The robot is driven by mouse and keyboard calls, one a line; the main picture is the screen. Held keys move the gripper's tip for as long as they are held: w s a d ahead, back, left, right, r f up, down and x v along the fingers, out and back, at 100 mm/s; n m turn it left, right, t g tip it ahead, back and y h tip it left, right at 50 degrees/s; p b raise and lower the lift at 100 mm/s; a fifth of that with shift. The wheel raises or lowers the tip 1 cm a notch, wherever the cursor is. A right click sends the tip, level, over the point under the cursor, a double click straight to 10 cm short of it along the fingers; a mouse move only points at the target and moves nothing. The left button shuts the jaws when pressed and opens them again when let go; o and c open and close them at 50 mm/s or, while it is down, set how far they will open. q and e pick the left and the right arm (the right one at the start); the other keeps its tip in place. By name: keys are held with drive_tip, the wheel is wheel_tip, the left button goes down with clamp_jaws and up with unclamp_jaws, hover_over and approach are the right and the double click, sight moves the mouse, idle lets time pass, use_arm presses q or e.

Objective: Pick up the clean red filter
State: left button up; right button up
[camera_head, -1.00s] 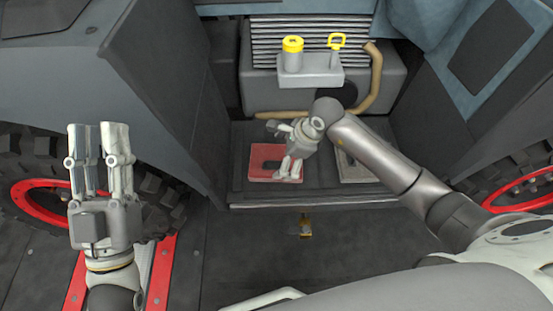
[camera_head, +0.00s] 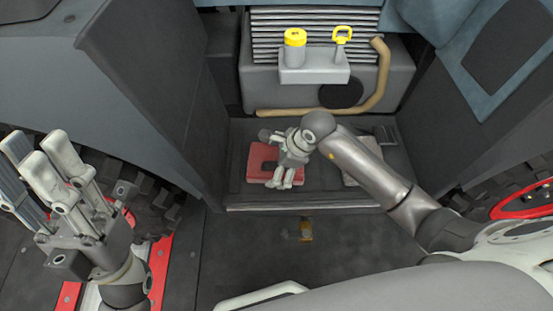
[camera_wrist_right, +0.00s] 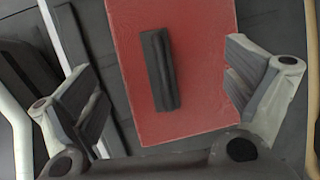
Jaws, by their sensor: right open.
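The red filter (camera_head: 258,158) is a flat red slab lying on the dark tray (camera_head: 230,188) in the head view. In the right wrist view the red filter (camera_wrist_right: 205,60) lies between my fingers and has a black raised handle (camera_wrist_right: 160,70) on its face. My right gripper (camera_head: 284,180) is over the filter and hides part of it. In the wrist view my right gripper (camera_wrist_right: 165,95) is open, its fingers on either side of the handle and apart from it. My left gripper (camera_head: 45,180) is raised at the left, empty, with its fingers apart.
A grey filter (camera_head: 358,172) lies on the tray to the right, partly behind my right arm. Behind stands an engine block with a grille, a yellow-capped filler (camera_head: 295,45), a yellow-ringed dipstick (camera_head: 342,40) and a tan hose (camera_head: 383,75). Dark side walls flank the tray.

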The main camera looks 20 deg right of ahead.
drive_tip(key=c, duration=1.8)
drive_tip(key=shift+s, duration=0.1)
